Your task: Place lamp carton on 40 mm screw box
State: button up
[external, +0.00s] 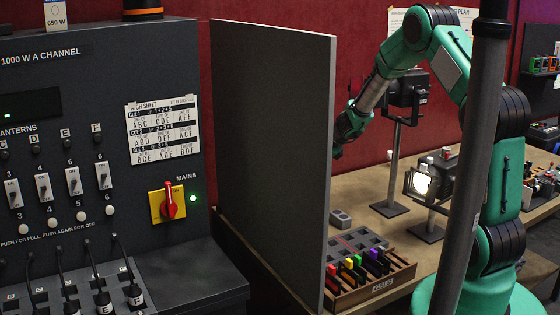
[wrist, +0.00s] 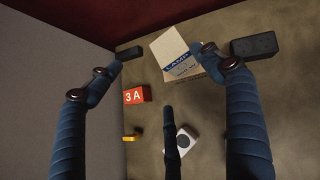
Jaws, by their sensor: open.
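The lamp carton (wrist: 176,55), white and tan with a blue "LAMP" band, lies on the tabletop in the wrist view. My gripper (wrist: 160,75) is open and empty above the table, its fingers spread. The right fingertip overlaps the carton's right edge in the picture; I cannot tell whether they touch. In the external view my gripper (external: 346,128) is partly hidden by the grey panel, and the carton does not show. No box is readable as the 40 mm screw box; dark boxes lie right (wrist: 254,46) and left (wrist: 130,53) of the carton.
A red "3 A" box (wrist: 137,95), a white block with a round top (wrist: 182,139) and a small yellow item (wrist: 132,136) lie nearby. The grey panel (external: 275,150) stands left of my arm. A gel rack (external: 375,285) and lit lamp (external: 421,184) stand on the bench.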

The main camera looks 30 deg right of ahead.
jog(key=s+a+r+n+g, duration=0.1)
jog(key=s+a+r+n, duration=0.2)
jog(key=s+r+n, duration=0.35)
jog(key=s+a+r+n+y, duration=0.1)
jog(key=s+a+r+n, duration=0.25)
jog(key=s+r, duration=0.5)
jog(key=s+a+r+n+g, duration=0.1)
jog(key=s+a+r+n, duration=0.2)
jog(key=s+r+n, duration=0.4)
jog(key=s+d+r+n+h, duration=0.1)
jog(key=s+n, duration=0.3)
jog(key=s, duration=0.6)
jog(key=s+d+r+n+h, duration=0.2)
jog(key=s+n, duration=0.3)
jog(key=s, duration=0.5)
jog(key=s+d+r+n+h, duration=0.1)
jog(key=s+d+n, duration=0.2)
jog(key=s, duration=0.8)
jog(key=shift+d+r+n+g+h, duration=0.3)
jog(key=shift+r+n, duration=0.05)
jog(key=shift+n, duration=0.35)
jog(key=shift+f, duration=0.1)
